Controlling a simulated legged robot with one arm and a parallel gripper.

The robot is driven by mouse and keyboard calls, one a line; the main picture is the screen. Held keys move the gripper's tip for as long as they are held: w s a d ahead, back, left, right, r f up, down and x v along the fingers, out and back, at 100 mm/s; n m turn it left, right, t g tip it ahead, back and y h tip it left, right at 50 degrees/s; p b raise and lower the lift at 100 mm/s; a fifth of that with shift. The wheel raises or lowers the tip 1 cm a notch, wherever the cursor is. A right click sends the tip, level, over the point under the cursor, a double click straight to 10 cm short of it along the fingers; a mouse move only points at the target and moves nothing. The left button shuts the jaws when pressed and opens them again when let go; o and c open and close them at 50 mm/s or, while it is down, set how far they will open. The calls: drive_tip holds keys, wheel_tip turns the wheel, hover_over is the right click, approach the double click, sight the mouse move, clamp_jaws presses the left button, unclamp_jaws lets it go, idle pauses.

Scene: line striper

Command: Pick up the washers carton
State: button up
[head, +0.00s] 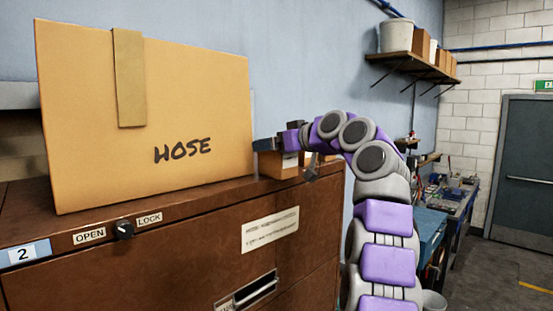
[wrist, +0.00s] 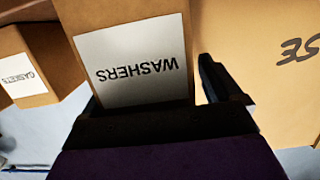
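The washers carton (wrist: 150,28) is a small brown box with a white label reading WASHERS, upside down in the wrist view. In the head view a small carton (head: 279,167), apparently the same one, stands on the cabinet top right of the hose box, partly covered by my gripper (head: 266,145). In the wrist view my gripper (wrist: 155,88) is around the carton. Its right finger stands beside the carton with a visible gap. The left finger is mostly hidden by the carton, so contact there cannot be told.
A large HOSE box (head: 150,115) stands close on the left and also shows in the wrist view (wrist: 265,60). A gaskets carton (wrist: 38,75) stands on the other side. The brown cabinet (head: 180,240) bears them. A wall shelf (head: 412,68) is at back right.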

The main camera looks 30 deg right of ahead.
drive_tip(key=shift+w+d+f, duration=0.1)
drive_tip(key=shift+f, duration=0.05)
drive_tip(key=shift+c, duration=1.4)
drive_tip(key=shift+d, duration=0.55)
drive_tip(key=c, duration=0.6)
drive_tip(key=shift+a, duration=0.1)
drive_tip(key=shift+c, duration=1)
drive_tip(key=shift+a, duration=0.15)
drive_tip(key=shift+r, duration=0.2)
